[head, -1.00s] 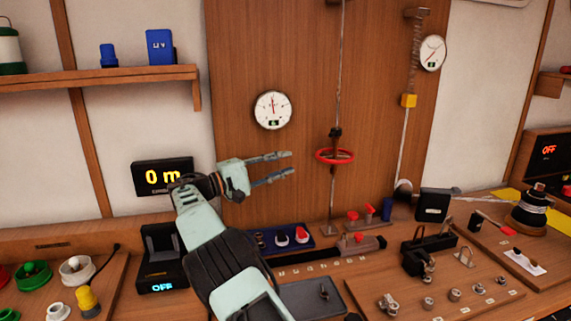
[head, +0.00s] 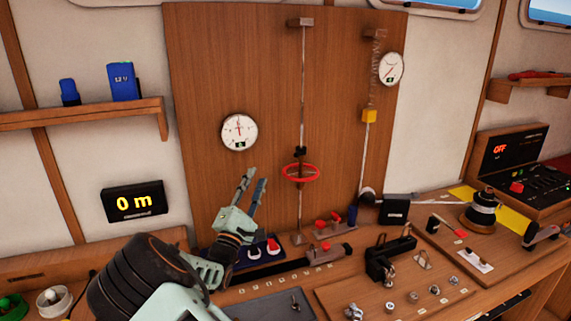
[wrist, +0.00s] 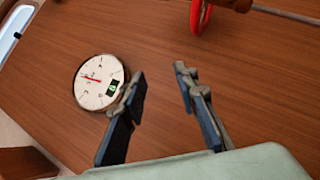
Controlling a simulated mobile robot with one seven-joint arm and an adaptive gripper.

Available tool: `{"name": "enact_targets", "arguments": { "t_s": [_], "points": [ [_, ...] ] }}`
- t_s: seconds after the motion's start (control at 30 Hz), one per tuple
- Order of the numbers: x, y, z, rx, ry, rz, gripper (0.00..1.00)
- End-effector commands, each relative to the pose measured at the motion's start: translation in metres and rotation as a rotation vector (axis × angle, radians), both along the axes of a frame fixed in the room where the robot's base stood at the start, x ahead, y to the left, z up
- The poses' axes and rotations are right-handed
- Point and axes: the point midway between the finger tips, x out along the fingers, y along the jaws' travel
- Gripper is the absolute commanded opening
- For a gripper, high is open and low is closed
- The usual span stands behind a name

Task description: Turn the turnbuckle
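The turnbuckle (head: 301,153) is a dark body on a thin vertical rod in front of the wooden panel. A red ring handwheel (head: 301,173) sits around it; part of the red ring (wrist: 201,17) shows at the top of the wrist view. My gripper (head: 254,177) is open and empty, left of the red wheel and apart from it, with its fingers pointing up. In the wrist view my gripper (wrist: 160,72) has its two fingers spread, with only the panel between them. A round white gauge (head: 239,132) is on the panel, up and left of the fingers; it also shows in the wrist view (wrist: 99,82).
A second rod with a yellow block (head: 369,116) and another gauge (head: 391,69) stands to the right. Below, the bench holds red-handled fittings (head: 328,222), a black clamp (head: 389,258) and several small metal parts. The panel around my fingers is clear.

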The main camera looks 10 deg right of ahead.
Motion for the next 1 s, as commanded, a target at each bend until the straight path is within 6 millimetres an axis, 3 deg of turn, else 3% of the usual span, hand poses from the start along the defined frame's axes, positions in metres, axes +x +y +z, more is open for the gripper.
{"name": "enact_targets", "arguments": {
  "t_s": [0.3, 0.53, 0.67, 1.0],
  "points": [
    [-0.045, -0.044, -0.015, -0.007, 0.192, 0.113, 0.28],
    [-0.06, -0.06, -0.024, 0.011, 0.249, 0.128, 0.28],
    [-0.051, -0.064, -0.022, 0.013, 0.25, 0.127, 0.28],
    [0.007, -0.084, -0.008, 0.012, 0.248, 0.127, 0.28]
  ]
}}
